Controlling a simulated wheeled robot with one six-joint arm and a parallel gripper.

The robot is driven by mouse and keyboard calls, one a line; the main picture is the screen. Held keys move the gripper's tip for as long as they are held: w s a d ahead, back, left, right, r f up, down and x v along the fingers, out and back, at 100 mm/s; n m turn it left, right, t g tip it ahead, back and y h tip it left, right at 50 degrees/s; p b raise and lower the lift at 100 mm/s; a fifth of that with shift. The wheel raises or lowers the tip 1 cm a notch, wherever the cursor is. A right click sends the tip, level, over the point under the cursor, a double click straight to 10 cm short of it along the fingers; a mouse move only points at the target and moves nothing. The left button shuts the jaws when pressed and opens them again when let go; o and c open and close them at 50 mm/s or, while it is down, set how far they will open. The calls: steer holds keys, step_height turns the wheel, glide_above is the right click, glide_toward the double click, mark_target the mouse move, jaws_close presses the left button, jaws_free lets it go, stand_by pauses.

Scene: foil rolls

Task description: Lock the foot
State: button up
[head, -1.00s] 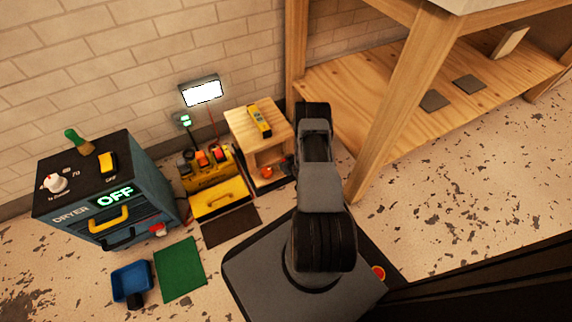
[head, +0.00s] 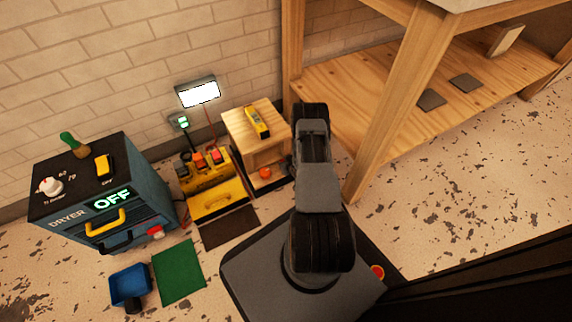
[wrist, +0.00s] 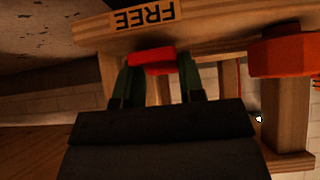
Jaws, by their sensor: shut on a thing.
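In the wrist view, my gripper (wrist: 157,85) has its two dark green fingers on either side of a red piece (wrist: 152,60), closed on it. The red piece sits at the lower edge of a wooden beam (wrist: 215,22). A label reading FREE (wrist: 145,18), upside down in this view, is on the beam just above the red piece. How the red piece is joined to the beam is hidden. In the head view my arm hides the gripper and the red piece.
A larger orange-red block (wrist: 287,53) is right of the fingers. The head view shows a small wooden stand (head: 250,135), a yellow machine (head: 215,195), a dryer reading OFF (head: 105,190), a blue bin (head: 128,288) and a wooden bench (head: 385,115). Speckled floor (head: 455,180) is clear at right.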

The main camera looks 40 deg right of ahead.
steer(key=g, duration=0.3)
steer(key=shift+w+r, duration=0.1)
steer(key=shift+w, duration=0.3)
steer(key=shift+g+y+p, duration=0.3)
steer(key=shift+g, duration=0.4)
steer(key=o, duration=0.9)
steer(key=shift+o, duration=0.2)
steer(key=p+v, duration=0.6)
steer(key=v, duration=0.7)
steer(key=shift+r+p, duration=0.3)
steer(key=shift+r, duration=0.05)
steer(key=shift+s, duration=0.1)
